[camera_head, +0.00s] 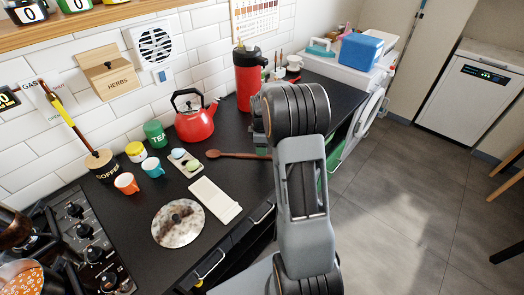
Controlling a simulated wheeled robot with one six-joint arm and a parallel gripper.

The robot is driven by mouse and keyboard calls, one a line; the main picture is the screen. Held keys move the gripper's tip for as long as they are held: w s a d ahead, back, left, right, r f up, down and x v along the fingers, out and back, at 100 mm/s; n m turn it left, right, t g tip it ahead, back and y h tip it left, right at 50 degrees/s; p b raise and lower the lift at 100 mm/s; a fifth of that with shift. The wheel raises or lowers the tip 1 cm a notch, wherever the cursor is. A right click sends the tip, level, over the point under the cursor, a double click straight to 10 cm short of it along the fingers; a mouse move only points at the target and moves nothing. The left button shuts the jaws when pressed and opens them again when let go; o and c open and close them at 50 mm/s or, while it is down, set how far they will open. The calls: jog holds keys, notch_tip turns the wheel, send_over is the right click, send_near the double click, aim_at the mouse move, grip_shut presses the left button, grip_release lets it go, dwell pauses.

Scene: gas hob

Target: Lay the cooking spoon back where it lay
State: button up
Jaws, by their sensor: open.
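The cooking spoon (240,155) is brown and wooden. It lies on the black worktop (235,130), with its bowl to the left, by the red kettle, and its handle running right. The handle's right end passes behind my arm, so I cannot see what is there. My arm rises in the middle of the view, and its wrist end is largely covered by a thick grey joint. My gripper's fingers are hidden behind it, so its distance from the spoon cannot be told.
A red kettle (197,121) and a red flask (249,78) stand behind the spoon. A spoon rest with small items (191,170), a white board (214,201), a round lid (178,224) and cups (152,167) are nearer. The hob (85,235) is at left.

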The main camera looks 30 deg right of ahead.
notch_tip(320, 180, up, 11)
dwell(0.4)
dwell(0.4)
jog(key=s+a+r+m+t+p, duration=0.1)
jog(key=s+a+r+m+p, duration=0.1)
jog(key=s+a+m, duration=0.3)
jog(key=s+a+r+m+t+p, duration=0.2)
jog(key=s+a+r+m, duration=0.2)
jog(key=s+a, duration=0.7)
jog(key=s+m, duration=0.2)
jog(key=s, duration=0.2)
jog(key=shift+s+a+t, duration=0.15)
jog(key=shift+s+t, duration=0.15)
